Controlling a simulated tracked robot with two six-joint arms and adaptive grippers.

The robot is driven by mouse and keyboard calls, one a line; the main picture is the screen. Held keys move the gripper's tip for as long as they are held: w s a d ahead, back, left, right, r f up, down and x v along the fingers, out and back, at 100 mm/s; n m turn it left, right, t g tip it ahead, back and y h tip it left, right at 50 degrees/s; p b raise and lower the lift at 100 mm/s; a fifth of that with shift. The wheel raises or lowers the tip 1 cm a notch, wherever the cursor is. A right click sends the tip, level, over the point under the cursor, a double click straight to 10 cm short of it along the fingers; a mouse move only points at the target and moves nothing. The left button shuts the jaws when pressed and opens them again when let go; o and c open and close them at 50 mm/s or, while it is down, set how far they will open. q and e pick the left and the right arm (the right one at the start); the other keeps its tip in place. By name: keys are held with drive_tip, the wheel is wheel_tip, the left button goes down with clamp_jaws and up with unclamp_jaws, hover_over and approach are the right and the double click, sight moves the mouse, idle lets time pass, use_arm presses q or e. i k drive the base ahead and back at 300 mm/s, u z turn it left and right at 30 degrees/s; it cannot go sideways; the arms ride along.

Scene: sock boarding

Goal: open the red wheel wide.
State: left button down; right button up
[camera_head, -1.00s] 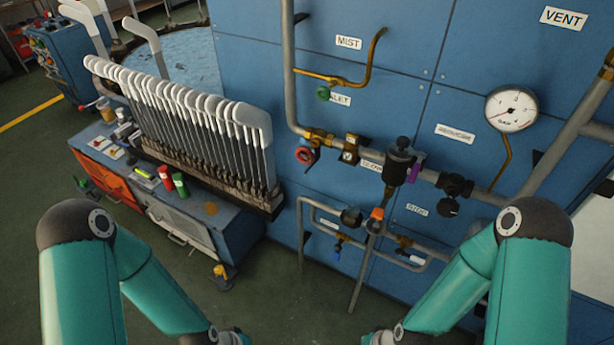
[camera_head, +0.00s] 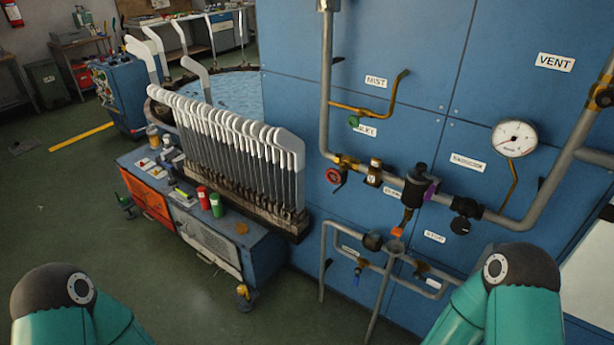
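The red wheel (camera_head: 333,176) is a small round handwheel on a brass valve (camera_head: 345,160), low on the vertical grey pipe of the blue panel, left of a brass fitting. It stands near the middle of the view with nothing in front of it. My teal left arm shows at the lower left and my teal right arm at the lower right. Both grippers are below the picture, so neither is seen at the wheel.
A dark filter bowl (camera_head: 418,187), a black knob (camera_head: 461,225) and a gauge (camera_head: 514,138) sit right of the wheel. Lower pipes (camera_head: 323,265) stand out below. A cart (camera_head: 262,258) with white sock boards (camera_head: 238,130) stands left. The floor between is clear.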

sight(336, 174)
drive_tip(key=u, duration=0.2)
drive_tip(key=i, duration=0.2)
drive_tip(key=u, duration=1.2)
drive_tip(key=i, duration=1.45)
drive_tip(key=z, duration=1.75)
drive_tip(key=k, duration=0.55)
drive_tip(key=u, duration=0.05)
drive_tip(key=i, duration=0.55)
